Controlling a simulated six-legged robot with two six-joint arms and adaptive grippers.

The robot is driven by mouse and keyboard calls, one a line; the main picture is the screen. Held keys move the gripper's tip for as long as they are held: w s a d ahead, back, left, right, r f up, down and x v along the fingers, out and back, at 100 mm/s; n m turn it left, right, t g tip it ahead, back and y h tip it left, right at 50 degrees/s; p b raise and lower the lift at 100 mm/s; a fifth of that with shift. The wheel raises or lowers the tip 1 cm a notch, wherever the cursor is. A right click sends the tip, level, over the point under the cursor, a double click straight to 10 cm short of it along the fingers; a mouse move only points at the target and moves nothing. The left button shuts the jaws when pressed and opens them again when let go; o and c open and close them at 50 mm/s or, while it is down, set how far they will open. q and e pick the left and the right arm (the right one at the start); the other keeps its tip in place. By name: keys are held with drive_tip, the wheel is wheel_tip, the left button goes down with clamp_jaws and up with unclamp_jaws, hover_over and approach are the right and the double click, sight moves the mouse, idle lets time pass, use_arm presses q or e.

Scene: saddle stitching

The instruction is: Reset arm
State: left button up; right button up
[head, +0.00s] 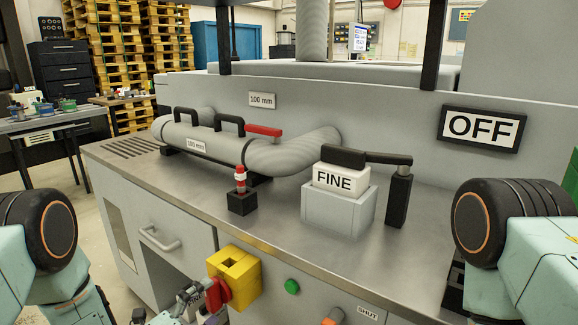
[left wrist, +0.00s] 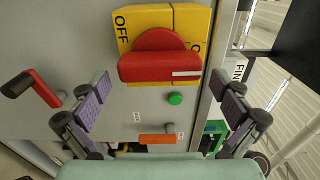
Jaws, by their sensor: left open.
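My left gripper (head: 182,308) is low in the head view, in front of the machine cabinet and partly cut off by the bottom edge. In the left wrist view its two padded fingers (left wrist: 163,90) stand wide apart with nothing between them. A yellow switch box (head: 238,275) with a red rotary handle (head: 217,295) is on the cabinet front close to this gripper. In the left wrist view the red handle (left wrist: 160,65) lies ahead of the fingers, apart from them, beside the word OFF. My right gripper is not in view.
A green button (head: 292,286) and an orange lever (left wrist: 157,138) are on the cabinet front. On the bench are a grey pipe with a red lever (head: 262,131), a red-and-white post (head: 240,180), a FINE block (head: 335,180) and a black post (head: 398,198). An OFF sign (head: 482,128) hangs behind.

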use_arm(q)
drive_tip(key=shift+x, duration=0.8)
